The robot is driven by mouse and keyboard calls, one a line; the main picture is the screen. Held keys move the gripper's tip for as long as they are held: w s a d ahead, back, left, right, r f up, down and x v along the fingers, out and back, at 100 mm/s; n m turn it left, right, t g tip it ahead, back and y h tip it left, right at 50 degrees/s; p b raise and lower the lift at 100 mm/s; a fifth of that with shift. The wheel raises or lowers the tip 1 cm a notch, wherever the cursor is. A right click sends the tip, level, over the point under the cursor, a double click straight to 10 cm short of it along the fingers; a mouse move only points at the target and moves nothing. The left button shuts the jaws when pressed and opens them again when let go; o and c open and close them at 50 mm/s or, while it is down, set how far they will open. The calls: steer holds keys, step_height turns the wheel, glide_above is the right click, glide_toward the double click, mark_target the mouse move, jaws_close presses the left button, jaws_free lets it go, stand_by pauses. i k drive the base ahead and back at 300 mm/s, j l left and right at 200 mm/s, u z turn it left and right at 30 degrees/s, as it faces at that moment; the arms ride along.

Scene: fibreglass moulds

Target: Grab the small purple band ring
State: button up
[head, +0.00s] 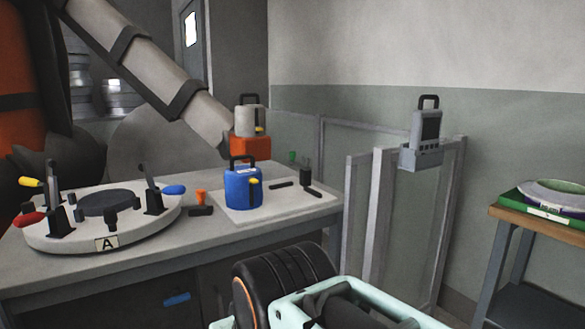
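I cannot make out a separate small purple band ring with certainty. A pale round ring-shaped piece (541,194) with a purplish tint lies on a green base (511,197) at the right edge of the head view. It is partly cut off by the picture edge. A white label shows on its front side. My gripper cannot be made out in this view.
The green base rests on a wood-topped bench (520,222) at right. A grey table (60,262) at left holds a round clamp fixture (85,235) and a blue container (242,188). Grey panels (383,215) stand between. A mint frame with a black ribbed cylinder fills the bottom.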

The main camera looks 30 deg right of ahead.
mark_target(564, 197)
steer(key=z, duration=1.05)
